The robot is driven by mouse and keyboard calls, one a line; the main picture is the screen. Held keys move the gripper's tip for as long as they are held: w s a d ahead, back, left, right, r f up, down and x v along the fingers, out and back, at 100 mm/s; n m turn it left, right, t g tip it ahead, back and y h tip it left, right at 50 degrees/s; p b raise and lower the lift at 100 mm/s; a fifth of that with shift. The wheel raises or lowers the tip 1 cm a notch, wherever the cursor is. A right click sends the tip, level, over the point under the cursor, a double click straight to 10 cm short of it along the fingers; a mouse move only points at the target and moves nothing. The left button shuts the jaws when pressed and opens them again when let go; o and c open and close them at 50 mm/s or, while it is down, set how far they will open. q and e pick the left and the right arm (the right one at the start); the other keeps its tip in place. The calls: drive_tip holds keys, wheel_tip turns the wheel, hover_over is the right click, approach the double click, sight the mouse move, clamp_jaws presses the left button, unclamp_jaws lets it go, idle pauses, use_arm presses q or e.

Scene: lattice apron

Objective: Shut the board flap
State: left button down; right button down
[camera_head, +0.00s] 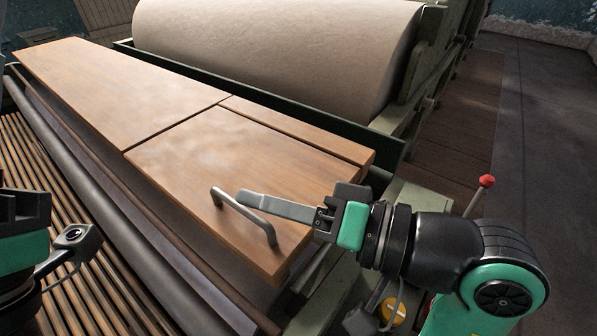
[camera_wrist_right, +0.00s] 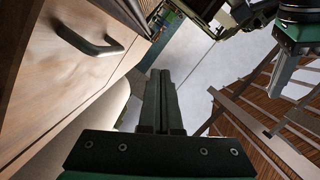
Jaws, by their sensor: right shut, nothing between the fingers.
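The board flap (camera_head: 235,165) is the near right wooden panel, with narrow seams between it and the boards around it. It looks about level with them; I cannot tell whether it is fully flush. A grey bar handle (camera_head: 245,217) stands on its near right part and also shows in the right wrist view (camera_wrist_right: 90,40). My right gripper (camera_head: 245,198) is shut and empty, its fingers reaching left over the flap beside the handle. Touching or apart is unclear. My left gripper is partly seen at the left edge of the head view; its fingers also show in the right wrist view (camera_wrist_right: 276,90).
A large beige roll (camera_head: 280,50) lies behind the boards in a green frame. A dark roller (camera_head: 110,220) and slatted wood (camera_head: 35,165) lie on the near left. A red-knobbed lever (camera_head: 486,181) stands by my right arm. The floor at the right is clear.

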drive_tip(key=shift+s+a+f+b, duration=0.15)
drive_tip(key=shift+f, duration=0.45)
drive_tip(key=shift+s+a+f+b, duration=0.2)
drive_tip(key=shift+f, duration=0.35)
drive_tip(key=shift+s+a+f+b, duration=0.15)
drive_tip(key=shift+f, duration=0.45)
wheel_tip(320, 180, up, 5)
drive_tip(key=p, duration=0.4)
drive_tip(key=s+p+v, duration=0.2)
drive_tip(key=p+v, duration=0.1)
drive_tip(key=v, duration=0.6)
drive_tip(key=shift+a+r, duration=0.1)
